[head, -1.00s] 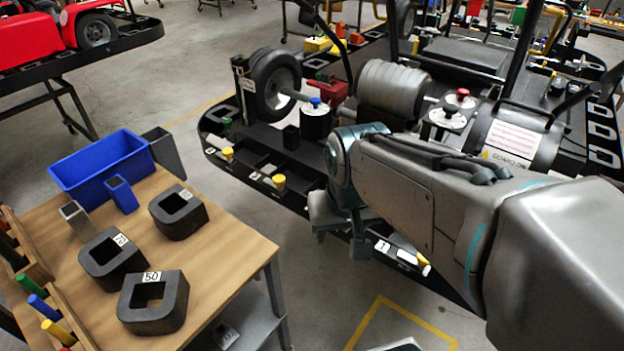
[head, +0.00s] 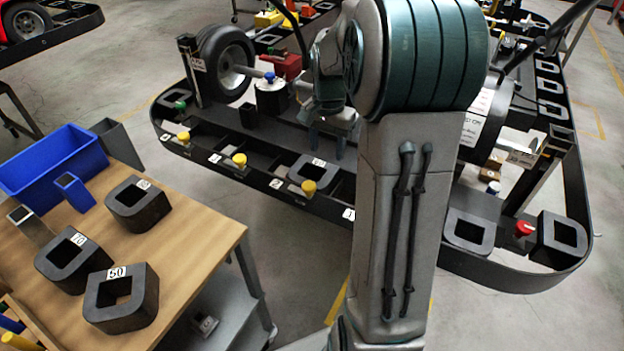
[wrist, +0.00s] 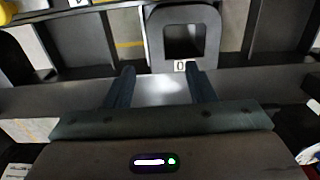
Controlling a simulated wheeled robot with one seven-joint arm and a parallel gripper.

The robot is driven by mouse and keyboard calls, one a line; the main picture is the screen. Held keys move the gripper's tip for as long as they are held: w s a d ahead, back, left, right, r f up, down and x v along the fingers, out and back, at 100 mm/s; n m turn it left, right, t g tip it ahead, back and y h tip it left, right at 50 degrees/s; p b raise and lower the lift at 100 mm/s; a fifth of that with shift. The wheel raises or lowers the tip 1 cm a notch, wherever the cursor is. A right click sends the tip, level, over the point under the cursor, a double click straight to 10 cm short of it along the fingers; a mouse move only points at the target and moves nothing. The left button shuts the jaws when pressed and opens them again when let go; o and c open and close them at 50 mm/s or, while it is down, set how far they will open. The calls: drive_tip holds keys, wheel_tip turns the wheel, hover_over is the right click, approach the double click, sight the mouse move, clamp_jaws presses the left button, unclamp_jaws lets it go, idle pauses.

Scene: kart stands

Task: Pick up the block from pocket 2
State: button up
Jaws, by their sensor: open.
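A dark grey block (head: 316,170) with a square hole and a white label sits in the black tray (head: 262,172) of the kart stand, behind a yellow knob and near the label 2 (head: 276,184). The block also shows in the wrist view (wrist: 184,38), at the top centre, its label facing my gripper. My gripper (wrist: 158,86) is open and empty, its two fingers pointing towards the block and short of it in the picture. In the head view my gripper (head: 329,136) is just above and behind the block, partly hidden by my arm.
Yellow knobs (head: 239,160) stand along the tray's front rim. A wheel (head: 226,62) and a shaft with a blue knob are behind. A wooden table (head: 190,245) at left holds several dark blocks (head: 138,205) and a blue bin (head: 52,165). More blocks (head: 469,232) lie at the tray's right.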

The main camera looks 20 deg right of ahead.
sight(328, 177)
wheel_tip(328, 177, down, 6)
drive_tip(key=f, duration=0.5)
drive_tip(key=shift+s+d, duration=0.15)
drive_tip(key=shift+s, duration=0.1)
clamp_jaws()
idle(1.3)
